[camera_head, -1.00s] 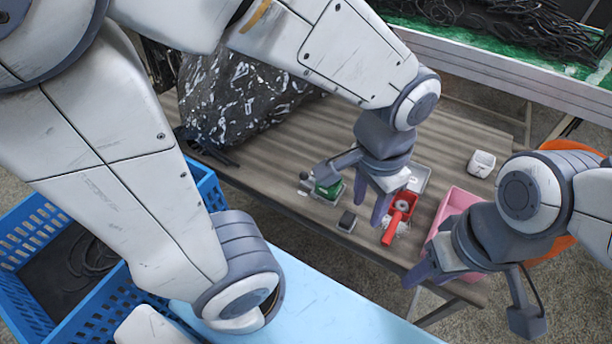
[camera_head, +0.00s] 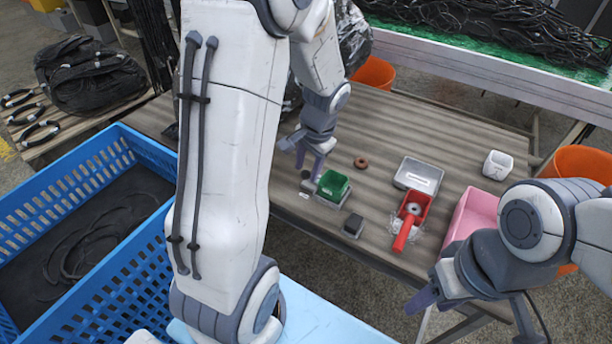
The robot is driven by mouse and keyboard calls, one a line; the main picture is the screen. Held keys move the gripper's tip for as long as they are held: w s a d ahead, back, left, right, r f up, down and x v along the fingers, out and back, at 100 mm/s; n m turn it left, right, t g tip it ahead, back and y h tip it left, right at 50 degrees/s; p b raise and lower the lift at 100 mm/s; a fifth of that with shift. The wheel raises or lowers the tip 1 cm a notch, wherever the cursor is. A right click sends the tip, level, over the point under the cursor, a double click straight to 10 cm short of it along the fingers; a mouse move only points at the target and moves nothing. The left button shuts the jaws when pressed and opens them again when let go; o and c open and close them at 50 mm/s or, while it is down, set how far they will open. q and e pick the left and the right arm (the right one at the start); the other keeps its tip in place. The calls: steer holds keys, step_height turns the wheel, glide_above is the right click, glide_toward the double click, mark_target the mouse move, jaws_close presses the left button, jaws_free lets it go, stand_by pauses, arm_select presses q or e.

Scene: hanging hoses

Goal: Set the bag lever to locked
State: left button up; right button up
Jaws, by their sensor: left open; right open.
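The dark patterned bag (camera_head: 354,40) stands at the back left of the table, mostly hidden behind my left arm. I cannot make out a lever on it. A red device with a handle (camera_head: 404,236) and a pale roll lies on the table; I cannot tell whether it is the bag lever. My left gripper (camera_head: 311,168) is open and empty, low over the table just left of a green box (camera_head: 333,186). I cannot tell whether they touch. My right gripper (camera_head: 474,312) is open and empty at the front right, in front of the pink bin.
A grey tray (camera_head: 418,174), brown ring (camera_head: 361,162), small dark block (camera_head: 353,224), white box (camera_head: 497,165) and pink bin (camera_head: 476,214) are on the table (camera_head: 455,135).

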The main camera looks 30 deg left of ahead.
arm_select(q)
steer(key=shift+a+f, duration=0.15)
steer(key=shift+f, duration=0.6)
steer(key=shift+a+f, duration=0.1)
steer(key=shift+f, duration=0.6)
jaws_close()
stand_by(0.3)
